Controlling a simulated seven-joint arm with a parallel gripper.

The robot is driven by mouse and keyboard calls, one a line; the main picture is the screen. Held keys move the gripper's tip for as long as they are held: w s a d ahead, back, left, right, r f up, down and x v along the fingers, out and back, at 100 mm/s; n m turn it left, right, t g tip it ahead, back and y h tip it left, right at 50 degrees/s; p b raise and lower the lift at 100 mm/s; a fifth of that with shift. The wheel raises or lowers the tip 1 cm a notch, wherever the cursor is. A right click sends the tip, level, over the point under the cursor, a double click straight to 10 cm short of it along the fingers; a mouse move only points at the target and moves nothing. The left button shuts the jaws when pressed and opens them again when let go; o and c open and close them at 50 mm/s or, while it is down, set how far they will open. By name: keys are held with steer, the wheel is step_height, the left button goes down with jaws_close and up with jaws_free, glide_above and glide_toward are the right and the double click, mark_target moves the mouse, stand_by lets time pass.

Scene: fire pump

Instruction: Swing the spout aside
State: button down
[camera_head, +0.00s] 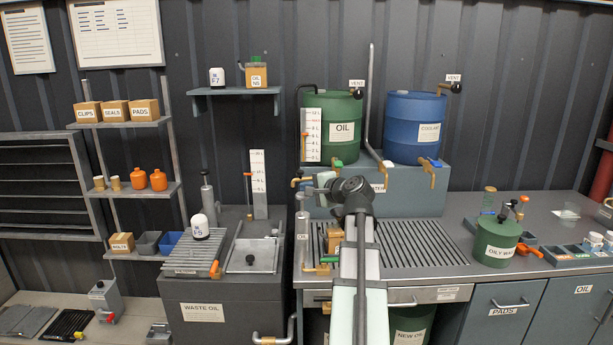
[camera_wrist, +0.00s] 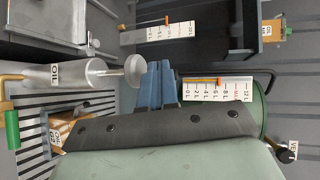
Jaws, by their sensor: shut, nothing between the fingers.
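The hand pump is a grey cylinder labelled OIL (camera_head: 302,226) standing on the counter left of my arm. It also shows in the wrist view (camera_wrist: 60,76), lying sideways in that picture. A brass spout (camera_head: 318,269) leaves its lower end; in the wrist view the brass tube (camera_wrist: 9,77) ends in a green grip. My gripper (camera_head: 308,188) points left near the pump's top. In the wrist view its blue-grey fingers (camera_wrist: 158,68) are shut and empty, beside the round plunger knob (camera_wrist: 134,71). I cannot tell whether they touch it. The gripper is well above the spout.
A small oil box (camera_head: 336,238) stands right of the pump on the slatted grate (camera_head: 415,245). The green oil drum (camera_head: 342,125) and blue coolant drum (camera_head: 415,128) stand behind my gripper. A waste-oil cabinet (camera_head: 215,305) is at left. The grate's right side is clear.

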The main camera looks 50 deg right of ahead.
steer(key=s+d+m+h, duration=0.1)
steer(key=d+h, duration=0.2)
steer(key=d, duration=0.5)
glide_toward(302, 173)
steer(key=x, duration=0.7)
steer(key=x, duration=0.2)
steer(key=r+x, duration=0.1)
steer(key=x, duration=0.2)
steer(key=shift+w+d+r, duration=0.1)
steer(key=shift+w+d, duration=0.05)
steer(key=shift+w, duration=0.15)
steer(key=v, duration=1.4)
steer(key=shift+s+d+f, duration=0.15)
steer(key=shift+s+f, duration=0.1)
